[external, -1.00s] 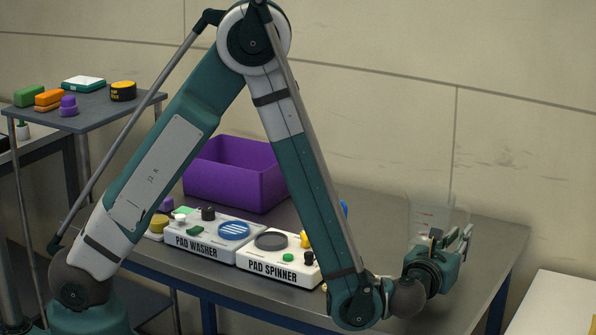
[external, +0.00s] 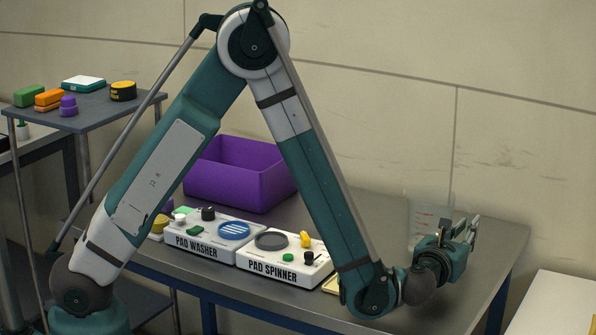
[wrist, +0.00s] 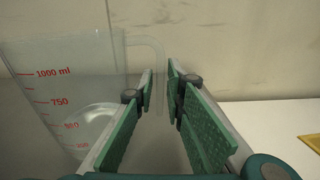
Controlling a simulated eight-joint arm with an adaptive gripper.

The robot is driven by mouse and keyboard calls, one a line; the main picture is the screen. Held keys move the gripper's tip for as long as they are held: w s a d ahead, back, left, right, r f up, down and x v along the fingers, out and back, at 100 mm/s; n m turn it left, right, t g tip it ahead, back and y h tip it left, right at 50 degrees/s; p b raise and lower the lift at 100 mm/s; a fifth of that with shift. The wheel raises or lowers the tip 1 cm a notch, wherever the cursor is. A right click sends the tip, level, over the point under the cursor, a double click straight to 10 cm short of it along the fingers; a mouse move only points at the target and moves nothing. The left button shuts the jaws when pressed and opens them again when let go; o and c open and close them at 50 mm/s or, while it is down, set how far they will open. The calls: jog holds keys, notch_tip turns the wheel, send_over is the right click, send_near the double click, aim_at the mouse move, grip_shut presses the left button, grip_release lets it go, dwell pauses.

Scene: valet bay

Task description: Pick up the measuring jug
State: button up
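The measuring jug (external: 424,220) is clear with red marks and stands at the right part of the workbench. My gripper (external: 462,231) is at its right side and hides part of it. In the wrist view the jug (wrist: 65,85) fills the left side, with its red 1000 ml and 750 marks showing. Its clear handle (wrist: 150,45) reaches right and runs down in line with the gap between the green finger pads. My gripper (wrist: 160,84) is open in this view. I cannot tell how deep the handle sits between the fingers.
The grey workbench (external: 385,228) also holds a purple bin (external: 230,185), a pad washer (external: 205,245) and a pad spinner (external: 275,268). A side shelf (external: 95,108) at the left carries small items. A white surface (external: 555,305) is at the lower right. The wall is behind.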

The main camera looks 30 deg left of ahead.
grip_shut()
jog(key=shift+r, duration=0.3)
dwell(0.5)
jog(key=shift+r+p, duration=1.3)
jog(key=shift+r, duration=3.4)
